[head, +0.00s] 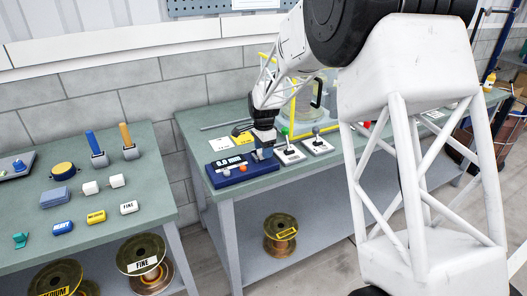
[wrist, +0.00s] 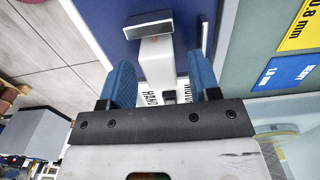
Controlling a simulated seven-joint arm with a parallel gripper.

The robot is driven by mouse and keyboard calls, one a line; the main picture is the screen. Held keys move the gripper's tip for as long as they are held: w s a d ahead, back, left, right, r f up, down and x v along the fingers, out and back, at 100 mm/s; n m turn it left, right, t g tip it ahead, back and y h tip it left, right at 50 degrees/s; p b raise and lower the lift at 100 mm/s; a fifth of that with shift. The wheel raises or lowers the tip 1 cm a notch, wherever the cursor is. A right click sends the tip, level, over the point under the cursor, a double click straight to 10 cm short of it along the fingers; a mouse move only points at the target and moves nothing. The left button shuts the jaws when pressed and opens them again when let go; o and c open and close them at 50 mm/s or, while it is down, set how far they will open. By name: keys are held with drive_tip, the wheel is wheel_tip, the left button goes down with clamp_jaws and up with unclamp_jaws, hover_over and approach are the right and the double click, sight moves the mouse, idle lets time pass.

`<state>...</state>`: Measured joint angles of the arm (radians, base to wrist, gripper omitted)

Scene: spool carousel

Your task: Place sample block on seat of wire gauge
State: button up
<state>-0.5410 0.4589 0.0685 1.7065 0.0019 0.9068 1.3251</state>
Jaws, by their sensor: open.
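The wire gauge (head: 240,178) is a dark blue box with a lit readout on the near bench, in the head view. Its blue surface (wrist: 115,22) fills the upper middle of the wrist view. My gripper (head: 264,156) is low at the gauge's right end. In the wrist view its two blue fingers (wrist: 162,82) are apart, either side of a pale grey block-like piece (wrist: 157,62) with a dark-faced plate at its far end. I cannot tell whether this piece is the sample block or part of the gauge. The seat is not clearly visible.
Two white lever plates (head: 290,155) (head: 318,146) stand close right of the gauge. The left bench holds labelled blocks, including a white FINE block (head: 129,207). A spool (head: 282,236) sits on the lower shelf.

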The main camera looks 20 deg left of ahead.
wheel_tip(320, 180, up, 11)
drive_tip(key=shift+r, duration=0.15)
idle(0.4)
idle(0.5)
drive_tip(key=s+d+r+n, duration=0.1)
drive_tip(key=s+d+r, duration=0.4)
drive_tip(key=d, duration=0.4)
drive_tip(key=s+d+r+n+t, duration=0.1)
drive_tip(key=s+d+r+n, duration=0.1)
drive_tip(key=s+d, duration=0.6)
drive_tip(key=s+d+r+n, duration=0.1)
drive_tip(key=s+d+r, duration=0.3)
drive_tip(key=d, duration=0.7)
drive_tip(key=s+d+f+n, duration=0.1)
drive_tip(key=s+d, duration=0.5)
drive_tip(key=s, duration=0.3)
drive_tip(key=s+d+f+n+t, duration=0.1)
drive_tip(key=s+d+f+n, duration=0.1)
drive_tip(key=s+d, duration=0.4)
drive_tip(key=s+d+f+n, duration=0.1)
drive_tip(key=s+d, duration=0.5)
drive_tip(key=s, duration=0.8)
drive_tip(key=shift+s+f+n+t, duration=0.15)
drive_tip(key=shift+f+n+t, duration=0.2)
drive_tip(key=shift+f, duration=0.4)
